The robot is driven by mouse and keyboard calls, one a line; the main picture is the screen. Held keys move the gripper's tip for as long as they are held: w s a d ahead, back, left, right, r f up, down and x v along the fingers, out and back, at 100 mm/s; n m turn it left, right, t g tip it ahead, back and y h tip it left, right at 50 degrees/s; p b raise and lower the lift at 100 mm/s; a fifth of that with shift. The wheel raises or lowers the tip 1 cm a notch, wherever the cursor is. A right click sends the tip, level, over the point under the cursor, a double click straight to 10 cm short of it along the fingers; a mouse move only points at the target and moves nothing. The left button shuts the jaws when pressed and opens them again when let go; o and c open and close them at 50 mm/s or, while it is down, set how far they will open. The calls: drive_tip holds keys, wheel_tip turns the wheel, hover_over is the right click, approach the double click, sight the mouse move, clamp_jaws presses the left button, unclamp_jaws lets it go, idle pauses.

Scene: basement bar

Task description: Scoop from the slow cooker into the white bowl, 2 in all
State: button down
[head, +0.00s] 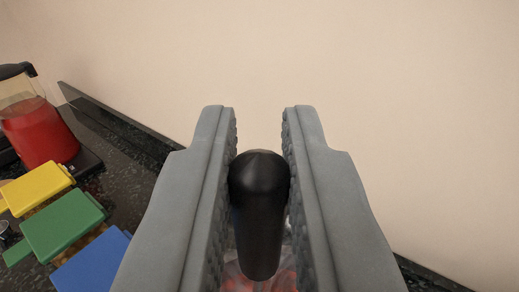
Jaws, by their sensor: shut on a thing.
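My gripper (260,135) is in the middle of the head view, its two grey padded fingers shut on a black rounded handle (258,215). The handle points up toward me, and its lower end and whatever it belongs to are hidden below. Under the handle, between the fingers, a small patch of something reddish and glossy (262,280) shows; I cannot tell what it is. I cannot make out the slow cooker or the white bowl in this view.
A glass jug of red liquid (42,135) with a black lid stands at the left on a dark speckled counter (125,185). Yellow (38,188), green (58,222) and blue (88,266) flat lids lie in front of it. A beige wall (330,60) rises behind the counter.

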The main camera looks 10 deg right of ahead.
drive_tip(key=shift+f, duration=5.1)
drive_tip(key=shift+r, duration=0.1)
drive_tip(key=shift+r, duration=6.1)
drive_tip(key=shift+a, duration=0.1)
